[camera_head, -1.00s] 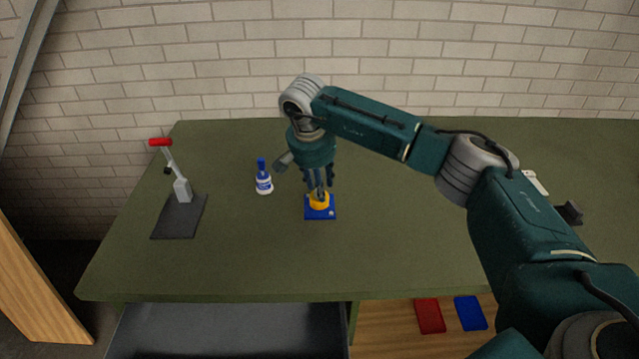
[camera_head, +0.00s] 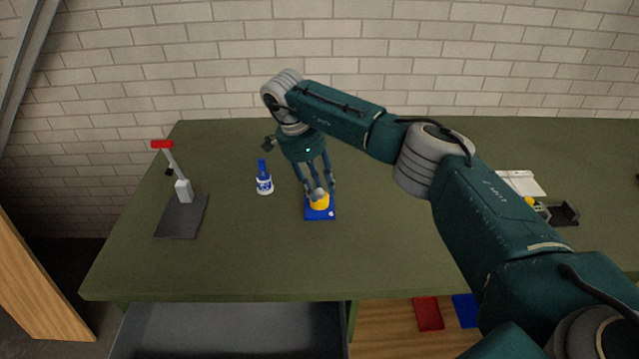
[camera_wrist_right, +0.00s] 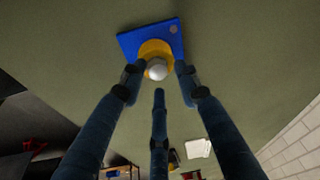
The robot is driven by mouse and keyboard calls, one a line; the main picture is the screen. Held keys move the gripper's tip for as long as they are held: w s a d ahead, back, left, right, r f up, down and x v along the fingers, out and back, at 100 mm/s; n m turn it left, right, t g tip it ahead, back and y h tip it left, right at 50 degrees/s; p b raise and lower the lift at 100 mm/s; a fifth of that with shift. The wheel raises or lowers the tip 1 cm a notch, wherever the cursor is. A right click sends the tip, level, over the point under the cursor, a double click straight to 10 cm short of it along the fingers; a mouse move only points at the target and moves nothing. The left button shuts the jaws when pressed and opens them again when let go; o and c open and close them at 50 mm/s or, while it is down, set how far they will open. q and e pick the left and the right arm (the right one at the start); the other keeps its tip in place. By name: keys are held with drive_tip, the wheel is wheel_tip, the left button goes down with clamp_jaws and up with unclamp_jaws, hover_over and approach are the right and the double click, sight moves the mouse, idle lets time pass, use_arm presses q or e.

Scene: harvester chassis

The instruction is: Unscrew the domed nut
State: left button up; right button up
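The domed nut (camera_wrist_right: 157,69) is a shiny silver dome on a yellow round base (camera_wrist_right: 154,47). The yellow base is fixed on a blue plate (camera_wrist_right: 127,41), which also shows on the table in the head view (camera_head: 312,215). My right gripper (camera_head: 319,188) points down over the nut. Its three dark fingers are spread around the nut, with gaps visible between fingertips and dome in the right wrist view (camera_wrist_right: 158,78). It looks open and empty. In the head view the fingers partly hide the nut. My left gripper is not in view.
A blue and white bottle (camera_head: 265,183) stands left of the blue plate on the green table (camera_head: 240,255). A red-handled lever stand (camera_head: 180,217) is farther left. A white sheet (camera_head: 520,183) and a dark holder (camera_head: 563,215) lie at the right. The table's front is clear.

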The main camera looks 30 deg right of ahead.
drive_tip(key=shift+d+m, duration=0.1)
drive_tip(key=shift+m, duration=0.3)
drive_tip(key=m, duration=0.2)
drive_tip(key=shift+m+g+y, duration=0.3)
drive_tip(key=shift+g, duration=0.1)
drive_tip(key=shift+m+g, duration=0.3)
drive_tip(key=shift+m, duration=0.9)
drive_tip(key=shift+w, duration=0.1)
clamp_jaws()
